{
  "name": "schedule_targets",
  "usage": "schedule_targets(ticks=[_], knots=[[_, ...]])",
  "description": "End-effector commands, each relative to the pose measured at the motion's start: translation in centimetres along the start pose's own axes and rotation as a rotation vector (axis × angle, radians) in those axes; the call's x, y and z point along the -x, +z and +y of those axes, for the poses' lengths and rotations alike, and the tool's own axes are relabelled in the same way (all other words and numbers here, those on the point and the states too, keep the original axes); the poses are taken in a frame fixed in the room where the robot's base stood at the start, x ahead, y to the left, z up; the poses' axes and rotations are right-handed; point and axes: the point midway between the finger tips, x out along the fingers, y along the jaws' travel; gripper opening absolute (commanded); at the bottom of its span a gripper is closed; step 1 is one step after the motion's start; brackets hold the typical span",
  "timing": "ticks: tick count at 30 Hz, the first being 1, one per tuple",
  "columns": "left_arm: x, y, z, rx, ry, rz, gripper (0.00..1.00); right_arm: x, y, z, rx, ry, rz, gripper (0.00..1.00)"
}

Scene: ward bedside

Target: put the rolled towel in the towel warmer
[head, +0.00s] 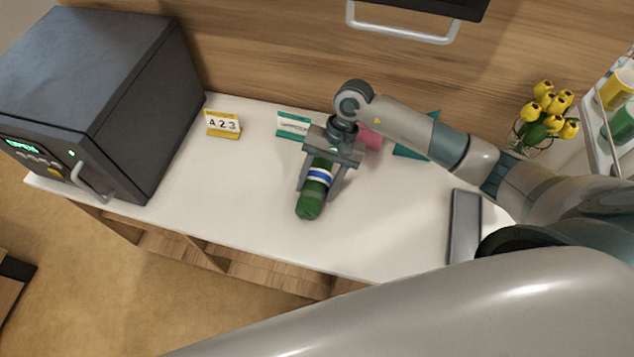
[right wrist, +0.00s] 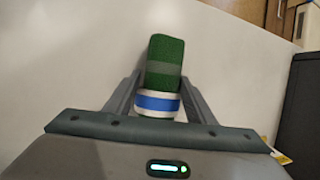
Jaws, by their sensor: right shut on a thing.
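The rolled towel (head: 309,203) is green with a blue and white band. My right gripper (head: 325,178) is shut on it above the white counter, with its fingers on either side near the band. In the right wrist view the towel (right wrist: 165,62) sticks out beyond the fingers. I cannot tell whether it touches the counter. The towel warmer (head: 140,110) is a dark grey box at the left end of the counter. Its green display seems to read OPEN, and a handle shows on its front. Its inside is hidden. My left gripper is not in view.
A yellow-edged card (head: 223,124) marked 423 and a teal-edged card (head: 293,124) stand along the back. A pink object (head: 370,136) is partly behind my right arm. A grey tray (head: 465,228) lies at right, near yellow tulips (head: 548,112). The counter between warmer and towel is clear.

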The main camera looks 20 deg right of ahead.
Motion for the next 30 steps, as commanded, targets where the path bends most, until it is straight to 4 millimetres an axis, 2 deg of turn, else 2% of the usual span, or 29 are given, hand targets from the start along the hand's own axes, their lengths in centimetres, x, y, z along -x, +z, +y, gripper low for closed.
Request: schedule_targets(ticks=[3,4,6,21,26,30], knots=[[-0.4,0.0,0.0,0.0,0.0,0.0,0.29,-0.2,-0.1,0.1,0.0,0.0,0.001,0.26],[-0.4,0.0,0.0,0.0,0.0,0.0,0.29,-0.2,-0.1,0.1,0.0,0.0,0.0,0.52],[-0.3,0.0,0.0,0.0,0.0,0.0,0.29,-0.1,-0.1,0.0,0.0,0.0,0.0,0.68],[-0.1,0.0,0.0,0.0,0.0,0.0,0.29,0.2,-0.1,0.0,0.0,-0.001,0.001,0.68],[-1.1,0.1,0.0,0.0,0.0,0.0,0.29,1.8,-0.2,0.0,0.002,-0.001,0.004,0.68],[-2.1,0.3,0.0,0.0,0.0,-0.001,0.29,4.1,-0.3,0.0,0.002,-0.002,0.005,0.68]])
